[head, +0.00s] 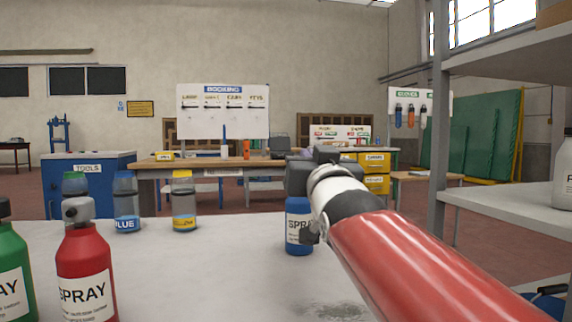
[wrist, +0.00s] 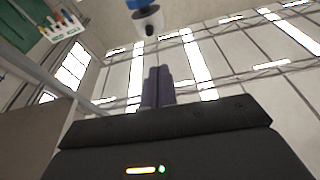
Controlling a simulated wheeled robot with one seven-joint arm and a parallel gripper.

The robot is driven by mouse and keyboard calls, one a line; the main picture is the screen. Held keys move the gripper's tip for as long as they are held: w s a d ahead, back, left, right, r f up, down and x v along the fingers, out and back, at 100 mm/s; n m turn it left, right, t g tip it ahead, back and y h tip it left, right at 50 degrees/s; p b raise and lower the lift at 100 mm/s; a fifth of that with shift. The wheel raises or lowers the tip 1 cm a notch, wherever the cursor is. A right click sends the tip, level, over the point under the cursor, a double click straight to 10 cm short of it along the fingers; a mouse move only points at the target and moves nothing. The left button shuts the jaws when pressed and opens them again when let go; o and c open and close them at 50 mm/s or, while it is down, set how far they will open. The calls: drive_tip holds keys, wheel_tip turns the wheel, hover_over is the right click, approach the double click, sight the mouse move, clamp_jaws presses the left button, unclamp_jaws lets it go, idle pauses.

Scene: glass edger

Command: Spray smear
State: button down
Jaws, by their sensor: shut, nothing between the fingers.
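A red spray bottle (head: 85,280) and a green spray bottle (head: 12,275) stand at the front left. My gripper (head: 298,178) appears over the blue bottle's top; I cannot tell whether they touch. In the wrist view my gripper (wrist: 158,70) has its fingers together and empty, with a blue and dark object (wrist: 147,16) beyond them.
A blue-labelled jar (head: 126,205), a yellow-lidded jar (head: 184,205) and a green-lidded jar (head: 75,184) stand at the table's back left. A grey shelf (head: 510,190) with a white bottle (head: 564,170) rises at the right. The table's middle is clear.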

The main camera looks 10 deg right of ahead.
drive_tip(key=v, duration=0.6)
drive_tip(key=shift+b, duration=0.4)
drive_tip(key=shift+r, duration=0.2)
idle(1.8)
